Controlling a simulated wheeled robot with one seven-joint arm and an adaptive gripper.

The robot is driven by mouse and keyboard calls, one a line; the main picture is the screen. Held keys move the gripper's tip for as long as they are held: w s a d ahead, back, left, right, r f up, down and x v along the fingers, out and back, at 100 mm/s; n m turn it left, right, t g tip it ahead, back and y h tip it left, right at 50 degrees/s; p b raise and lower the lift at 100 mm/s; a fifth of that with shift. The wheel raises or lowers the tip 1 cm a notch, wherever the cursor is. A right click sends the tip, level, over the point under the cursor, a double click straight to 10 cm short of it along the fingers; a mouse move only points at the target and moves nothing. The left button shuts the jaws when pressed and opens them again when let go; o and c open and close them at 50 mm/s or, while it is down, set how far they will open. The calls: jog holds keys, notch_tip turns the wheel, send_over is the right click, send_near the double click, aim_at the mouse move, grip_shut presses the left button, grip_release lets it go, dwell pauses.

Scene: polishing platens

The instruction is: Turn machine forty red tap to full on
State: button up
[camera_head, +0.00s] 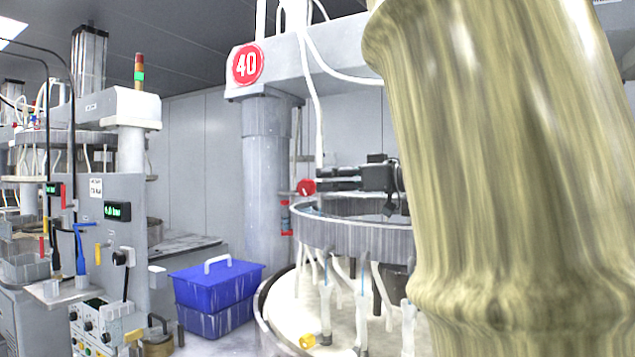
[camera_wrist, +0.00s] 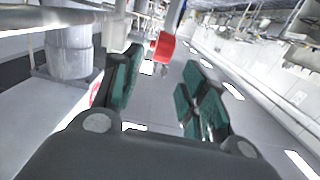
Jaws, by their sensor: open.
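The red tap (camera_head: 306,187) is a small round red knob beside the grey column of the machine with the red 40 sign (camera_head: 247,65). In the wrist view the red tap (camera_wrist: 163,46) shows as a red cylinder just beyond the gap between my fingertips. My gripper (camera_head: 322,179) is dark and points left at the tap in the head view, its tips close to it. In the wrist view my gripper (camera_wrist: 161,66) is open, green pads apart, with nothing between them. I cannot tell whether a tip touches the tap.
A round grey platen ring (camera_head: 350,238) with hanging white hoses lies below my gripper. A blue lidded crate (camera_head: 214,296) stands on the floor at the left of the column. Another machine's control panel (camera_head: 118,211) is further left. A pale pipe (camera_wrist: 68,52) is at left in the wrist view.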

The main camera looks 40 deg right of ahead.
jog(key=v, duration=0.6)
jog(key=shift+w, duration=0.1)
